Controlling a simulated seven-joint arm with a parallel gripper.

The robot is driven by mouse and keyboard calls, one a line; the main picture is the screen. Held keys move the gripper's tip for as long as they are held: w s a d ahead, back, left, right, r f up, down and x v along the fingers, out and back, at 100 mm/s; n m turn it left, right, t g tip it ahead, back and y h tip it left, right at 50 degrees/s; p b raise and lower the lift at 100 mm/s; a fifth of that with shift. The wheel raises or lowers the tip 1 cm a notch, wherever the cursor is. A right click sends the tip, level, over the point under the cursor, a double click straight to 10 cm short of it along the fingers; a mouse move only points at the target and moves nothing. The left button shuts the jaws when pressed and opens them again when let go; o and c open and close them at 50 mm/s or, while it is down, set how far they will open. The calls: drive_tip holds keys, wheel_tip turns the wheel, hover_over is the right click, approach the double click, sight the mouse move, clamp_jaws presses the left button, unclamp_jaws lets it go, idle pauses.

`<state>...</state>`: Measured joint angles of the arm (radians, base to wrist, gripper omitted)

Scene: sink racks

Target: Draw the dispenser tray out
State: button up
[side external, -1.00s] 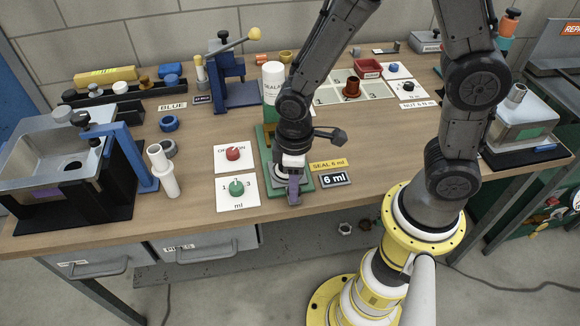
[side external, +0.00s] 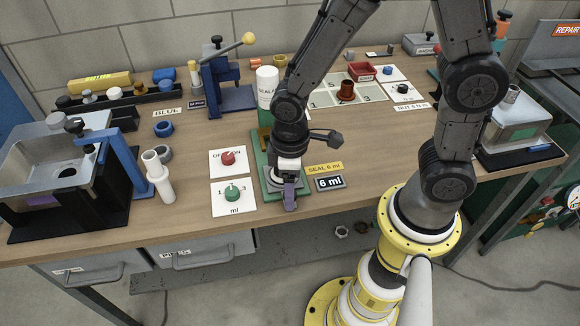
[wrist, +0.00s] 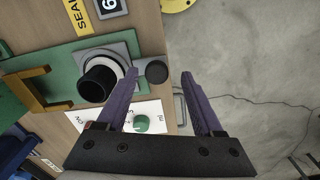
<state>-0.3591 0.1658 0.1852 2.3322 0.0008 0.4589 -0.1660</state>
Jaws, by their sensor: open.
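The dispenser is a green base (side external: 256,165) with a white bottle (side external: 267,86) at its back, seen in the side external view. Its grey tray (wrist: 122,46) shows in the wrist view, with a pale disc and a dark round cup (wrist: 100,78) over it. A round black knob (wrist: 157,72) sits at the tray's outer edge. My gripper (wrist: 159,73) is open, and its two purple fingers lie on either side of the knob in the picture. Whether they touch it cannot be told. In the side external view my gripper (side external: 290,196) is at the base's front end and hides part of the tray.
Two dial cards, with a red knob (side external: 228,158) and a green knob (side external: 232,193), lie left of the dispenser. A 6 ml sign (side external: 330,183) stands to its right. White pipe pieces (side external: 160,182) stand further left. Floor is open beyond the table's front edge.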

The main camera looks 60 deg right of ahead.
wheel_tip(320, 180, up, 13)
idle(0.3)
drive_tip(key=s+d+r+m+t, duration=0.5)
drive_tip(key=s+d+r, duration=0.1)
drive_tip(key=s+d, duration=0.3)
drive_tip(key=shift+s+d+r+m+t, duration=0.2)
drive_tip(key=shift+d+m+t, duration=0.1)
drive_tip(key=shift+d+m, duration=0.1)
idle(0.8)
